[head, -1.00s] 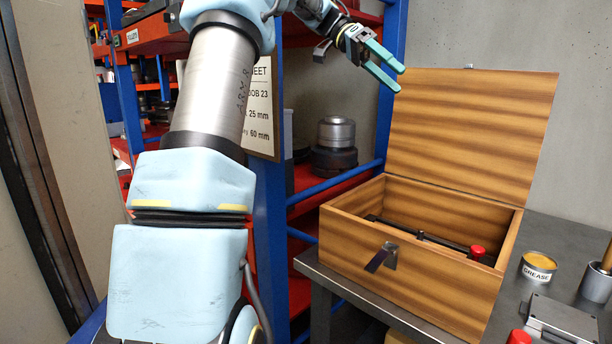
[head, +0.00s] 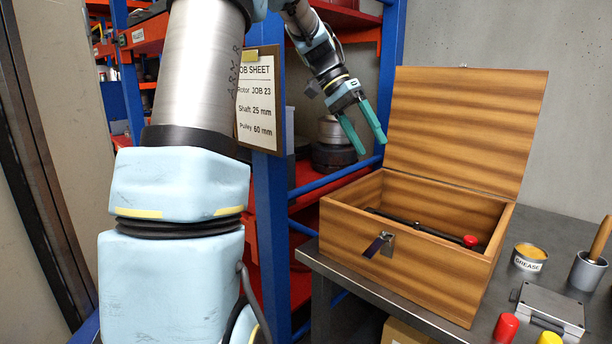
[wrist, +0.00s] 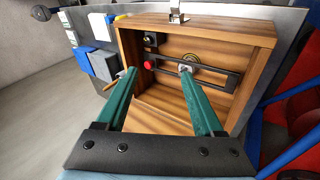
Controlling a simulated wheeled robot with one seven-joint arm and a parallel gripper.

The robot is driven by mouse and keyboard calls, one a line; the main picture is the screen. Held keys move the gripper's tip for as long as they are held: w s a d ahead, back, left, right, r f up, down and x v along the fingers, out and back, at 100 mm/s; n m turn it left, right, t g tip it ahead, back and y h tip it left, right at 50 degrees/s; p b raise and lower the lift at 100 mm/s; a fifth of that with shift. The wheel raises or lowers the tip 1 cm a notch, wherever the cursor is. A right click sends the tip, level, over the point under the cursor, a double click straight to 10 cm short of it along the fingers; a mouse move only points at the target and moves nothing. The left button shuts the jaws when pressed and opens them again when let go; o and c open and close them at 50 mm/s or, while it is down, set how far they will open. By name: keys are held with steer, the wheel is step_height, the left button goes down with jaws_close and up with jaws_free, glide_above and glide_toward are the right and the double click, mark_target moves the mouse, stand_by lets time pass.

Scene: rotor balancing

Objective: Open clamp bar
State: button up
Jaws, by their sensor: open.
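The clamp bar (head: 425,228) is a dark bar with a red knob (head: 471,240) at one end. It lies across the inside of the open wooden box (head: 390,262). In the wrist view the clamp bar (wrist: 212,74) shows as a black slotted bar, with the red knob (wrist: 149,65) at its left end and a small metal fitting (wrist: 186,68) along it. My gripper (head: 369,148) has green fingers. It is open and empty, above and behind the box's left end, pointing down. In the wrist view the fingertips (wrist: 158,72) overlap the box interior in the picture; no contact shows.
The wooden lid (head: 460,130) stands up at the box's back. A latch (head: 380,245) is on the front wall. A grease tin (head: 529,257), a grey case (head: 550,306) and red and yellow objects stand right of the box. A blue rack post (head: 268,200) is left.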

steer(key=s+a+f+n+t+y, duration=0.2)
steer(key=s+a+f+n+y, duration=0.1)
steer(key=s+a+f, duration=0.4)
steer(key=s+a+f+n+t+y, duration=0.2)
steer(key=s+a+f+n, duration=0.3)
steer(key=a+f, duration=0.7)
steer(key=shift+s+a+n+t+y, duration=0.4)
steer(key=shift+s+t, duration=0.3)
steer(key=shift+s, duration=0.3)
steer(key=shift+d+r, duration=0.15)
